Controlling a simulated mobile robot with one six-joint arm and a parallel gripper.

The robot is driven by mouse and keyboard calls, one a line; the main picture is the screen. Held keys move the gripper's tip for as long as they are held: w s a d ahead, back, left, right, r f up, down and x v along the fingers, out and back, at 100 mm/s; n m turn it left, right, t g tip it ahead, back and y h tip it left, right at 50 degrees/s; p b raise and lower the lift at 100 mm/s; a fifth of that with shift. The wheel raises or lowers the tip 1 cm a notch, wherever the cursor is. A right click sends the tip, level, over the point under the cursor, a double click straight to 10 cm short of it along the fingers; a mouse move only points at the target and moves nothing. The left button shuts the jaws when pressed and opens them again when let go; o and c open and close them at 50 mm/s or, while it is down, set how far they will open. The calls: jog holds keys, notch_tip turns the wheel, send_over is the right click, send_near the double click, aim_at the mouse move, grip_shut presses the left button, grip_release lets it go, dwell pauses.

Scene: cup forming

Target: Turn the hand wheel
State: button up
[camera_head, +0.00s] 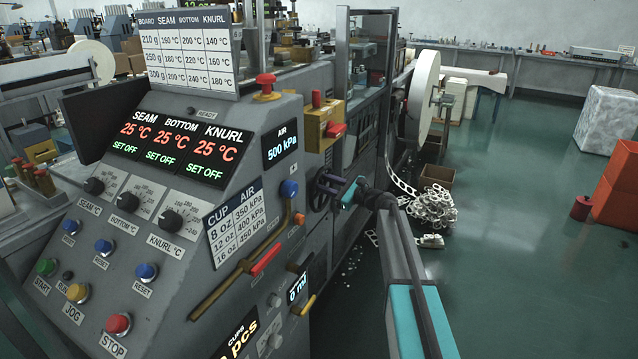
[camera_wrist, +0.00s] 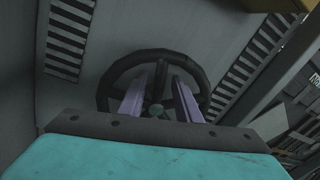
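The hand wheel (camera_head: 317,198) is a dark round wheel on the side of the grey machine. In the wrist view its black rim (camera_wrist: 112,76) arches behind my fingers, and its lower part is hidden by my gripper's body. My gripper (camera_head: 337,188) is at the wheel, with its purple fingers pointing toward it. In the wrist view the two fingers of my gripper (camera_wrist: 168,78) are apart, with a gap between them in front of the wheel's middle. A small greenish round knob or hub (camera_wrist: 156,110) shows between them. I cannot tell whether the fingers touch the wheel.
A control panel with several buttons and knobs fills the left, with a red air handle (camera_head: 265,260) near the wheel.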

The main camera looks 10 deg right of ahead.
jog(key=shift+w+a, duration=0.15)
grip_shut()
jog(key=shift+a, duration=0.3)
jog(key=shift+d, duration=0.2)
jog(key=shift+r, duration=0.1)
